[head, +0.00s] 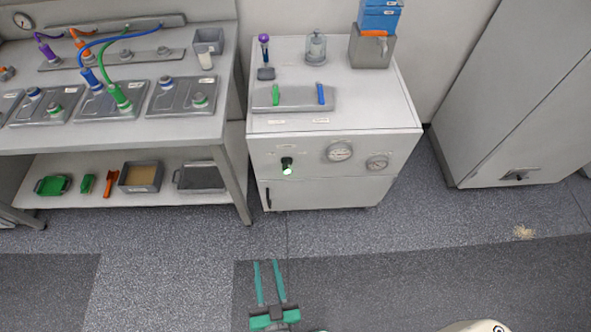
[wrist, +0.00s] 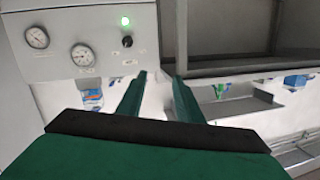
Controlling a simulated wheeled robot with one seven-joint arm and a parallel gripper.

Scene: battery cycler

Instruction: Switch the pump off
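The pump cabinet (head: 320,192) is a pale grey box with a front panel. A black switch knob (head: 286,160) is on the panel's left, with a lit green lamp (head: 287,171) just below it. The wrist view is upside down and shows the knob (wrist: 127,41) and the glowing lamp (wrist: 125,21) at the top. The knob's exact setting is too small to read. My gripper (head: 267,264) is open and empty, with green fingers apart. It is in front of and below the panel, touching nothing. Its fingertips (wrist: 157,73) also show in the wrist view.
Two round gauges (head: 339,151) (head: 377,162) sit right of the knob. A black door handle (head: 268,198) is lower on the cabinet front. A workbench (head: 190,127) with hoses stands left, a grey cabinet (head: 510,110) right.

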